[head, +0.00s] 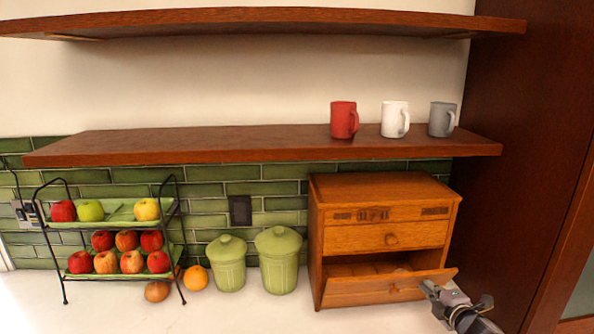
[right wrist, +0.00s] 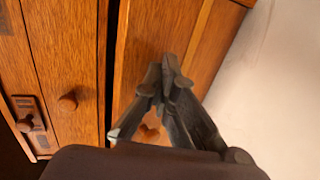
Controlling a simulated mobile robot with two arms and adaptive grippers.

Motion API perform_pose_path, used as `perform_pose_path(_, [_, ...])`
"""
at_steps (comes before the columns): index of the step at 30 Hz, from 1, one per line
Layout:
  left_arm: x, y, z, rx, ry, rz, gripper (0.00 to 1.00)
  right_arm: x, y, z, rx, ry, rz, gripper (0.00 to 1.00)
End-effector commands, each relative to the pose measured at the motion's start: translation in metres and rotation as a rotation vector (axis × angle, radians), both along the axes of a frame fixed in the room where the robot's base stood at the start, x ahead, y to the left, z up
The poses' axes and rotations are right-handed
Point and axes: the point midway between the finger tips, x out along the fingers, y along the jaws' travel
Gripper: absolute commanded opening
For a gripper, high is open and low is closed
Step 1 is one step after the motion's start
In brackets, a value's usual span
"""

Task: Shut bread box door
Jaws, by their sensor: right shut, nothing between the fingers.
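The wooden bread box (head: 385,235) stands on the counter at the right in the head view. Its lower door (head: 380,288) is tilted open outward, with a dark gap above it; the upper front is closed. My right gripper (head: 428,288) is at the right end of the open door. In the right wrist view the shut, empty gripper (right wrist: 168,68) lies over the door panel (right wrist: 190,40), and its fingers partly cover the door's round knob (right wrist: 148,133). I cannot tell whether the fingertips touch the door. My left gripper is not in view.
Two green canisters (head: 278,262) stand left of the bread box, beside a fruit rack (head: 112,235). A shelf (head: 230,143) with a red mug (head: 344,119), a white mug (head: 394,119) and a grey mug (head: 441,119) hangs above. A dark cabinet side (head: 530,130) bounds the right.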

Motion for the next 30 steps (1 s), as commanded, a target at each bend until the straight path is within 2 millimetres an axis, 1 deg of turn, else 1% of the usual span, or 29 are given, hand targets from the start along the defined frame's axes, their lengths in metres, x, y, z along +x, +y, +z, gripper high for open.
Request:
perform_pose_path(1, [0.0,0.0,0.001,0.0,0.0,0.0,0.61,0.004,0.001,0.004,0.0,-0.003,0.0,0.0])
perform_pose_path(4, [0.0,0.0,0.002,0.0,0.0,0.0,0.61,0.01,0.001,0.007,-0.001,-0.003,0.0,0.0])
perform_pose_path(11, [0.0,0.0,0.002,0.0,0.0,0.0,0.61,0.015,0.001,0.007,-0.001,-0.001,-0.001,0.0])
perform_pose_path(19, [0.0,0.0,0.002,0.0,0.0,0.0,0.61,0.031,0.002,0.013,-0.001,-0.003,0.0,0.0])
perform_pose_path(23, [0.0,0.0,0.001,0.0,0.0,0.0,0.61,0.034,0.002,0.012,-0.001,-0.001,-0.001,0.0])
perform_pose_path(30, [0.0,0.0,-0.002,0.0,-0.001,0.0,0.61,0.048,0.004,0.015,0.0,-0.002,0.0,0.0])
